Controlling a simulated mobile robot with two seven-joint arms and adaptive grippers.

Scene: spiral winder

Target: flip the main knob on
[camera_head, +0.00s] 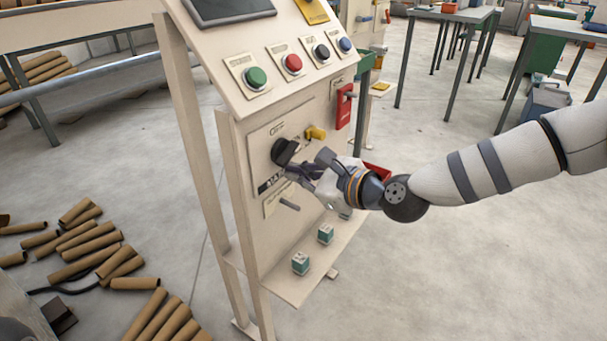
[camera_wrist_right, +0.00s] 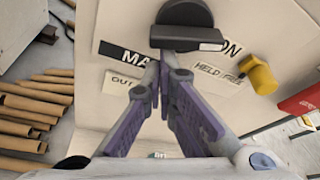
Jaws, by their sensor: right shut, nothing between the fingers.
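The black main knob (camera_head: 284,151) is on the front panel of the cream control console (camera_head: 236,185). In the right wrist view the knob (camera_wrist_right: 187,38) shows a round base with a bar handle lying crosswise. A black label reading "MA", partly hidden, is below it. My right gripper (camera_head: 293,168) comes in from the right, just below the knob. Its fingers (camera_wrist_right: 167,58) are shut and empty, with the tips at the lower edge of the bar. I cannot tell whether they touch it. My left gripper is not in view.
A yellow knob (camera_head: 316,132) and a red lockout part (camera_head: 344,106) are right of the main knob. Coloured push buttons line the sloped top, such as the green one (camera_head: 256,77). A shelf (camera_head: 318,271) juts out below. Cardboard tubes (camera_head: 90,241) lie on the floor.

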